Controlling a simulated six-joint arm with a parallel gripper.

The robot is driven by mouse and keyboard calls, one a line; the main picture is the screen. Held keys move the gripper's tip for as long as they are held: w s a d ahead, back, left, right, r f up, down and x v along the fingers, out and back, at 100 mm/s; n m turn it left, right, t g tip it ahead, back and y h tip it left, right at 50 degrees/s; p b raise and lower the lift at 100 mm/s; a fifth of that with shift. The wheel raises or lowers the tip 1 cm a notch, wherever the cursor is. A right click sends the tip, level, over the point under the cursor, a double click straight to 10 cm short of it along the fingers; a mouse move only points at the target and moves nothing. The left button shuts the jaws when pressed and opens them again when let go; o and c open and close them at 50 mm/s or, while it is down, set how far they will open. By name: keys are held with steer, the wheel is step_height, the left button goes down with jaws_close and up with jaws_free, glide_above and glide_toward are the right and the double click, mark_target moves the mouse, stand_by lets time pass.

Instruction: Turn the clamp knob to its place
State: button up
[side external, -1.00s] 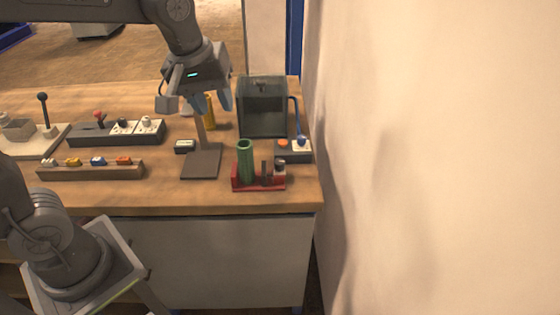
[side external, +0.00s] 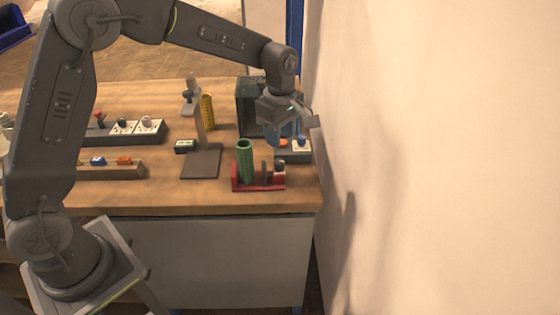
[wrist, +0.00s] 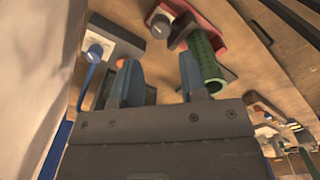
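I cannot make out a part that is clearly the clamp knob. The dark box-like chamber (side external: 246,102) stands at the back right of the bench, partly hidden by my gripper (side external: 287,136). In front of it is a dark base with a white plate (side external: 300,146) and an orange button (side external: 283,143). In the wrist view a blue knob with a blue line (wrist: 94,54) sits on the white plate, left of my fingers, and the orange button (wrist: 120,63) shows beside the left finger. My gripper (wrist: 159,78) is open with nothing between its blue fingertips, above this base.
A red holder (side external: 240,185) with a green cylinder (side external: 245,160) stands close in front; the cylinder is close to my right finger in the wrist view (wrist: 206,62). A grey stand (side external: 201,162) and yellow cylinder (side external: 208,112) are left. A pale wall (side external: 430,150) rises at right.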

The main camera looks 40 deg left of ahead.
mark_target(280, 161)
step_height(280, 161, down, 9)
steer(key=shift+r, duration=0.1)
steer(key=shift+c, duration=0.3)
steer(key=c, duration=0.6)
